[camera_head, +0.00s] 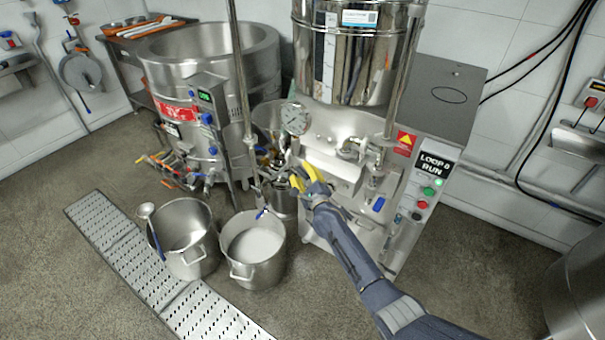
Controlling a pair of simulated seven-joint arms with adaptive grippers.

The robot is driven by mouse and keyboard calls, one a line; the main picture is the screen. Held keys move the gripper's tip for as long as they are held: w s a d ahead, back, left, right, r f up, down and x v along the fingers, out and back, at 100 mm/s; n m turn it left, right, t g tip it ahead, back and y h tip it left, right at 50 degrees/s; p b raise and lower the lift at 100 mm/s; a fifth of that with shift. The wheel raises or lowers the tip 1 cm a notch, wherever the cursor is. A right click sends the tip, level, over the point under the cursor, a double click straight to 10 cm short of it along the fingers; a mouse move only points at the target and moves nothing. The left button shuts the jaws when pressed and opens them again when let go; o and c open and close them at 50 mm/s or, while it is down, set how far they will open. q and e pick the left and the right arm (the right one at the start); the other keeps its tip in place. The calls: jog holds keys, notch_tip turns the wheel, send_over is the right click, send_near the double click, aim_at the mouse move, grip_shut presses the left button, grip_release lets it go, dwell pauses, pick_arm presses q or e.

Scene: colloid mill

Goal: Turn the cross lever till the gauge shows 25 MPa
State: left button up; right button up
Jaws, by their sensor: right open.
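The round pressure gauge (295,118) is on the front left of the steel mill (328,128); its reading is too small to tell. Metal fittings (272,158) crowd the space below and left of the gauge. I cannot pick out the cross lever clearly among them; part of that area is behind my gripper. My right gripper (297,180) has yellow fingers and reaches in from the lower right. It is open, below the gauge and beside the fittings. I cannot tell whether it touches anything. My left gripper is not in view.
A pot with white liquid (252,250) and a steel pot with a ladle (187,238) stand on the floor in front. A large steel kettle (205,75) stands at left. A button panel (425,190) is right of my arm. A floor grating (130,260) lies at lower left.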

jog(key=shift+c, duration=0.3)
grip_shut()
dwell(0.4)
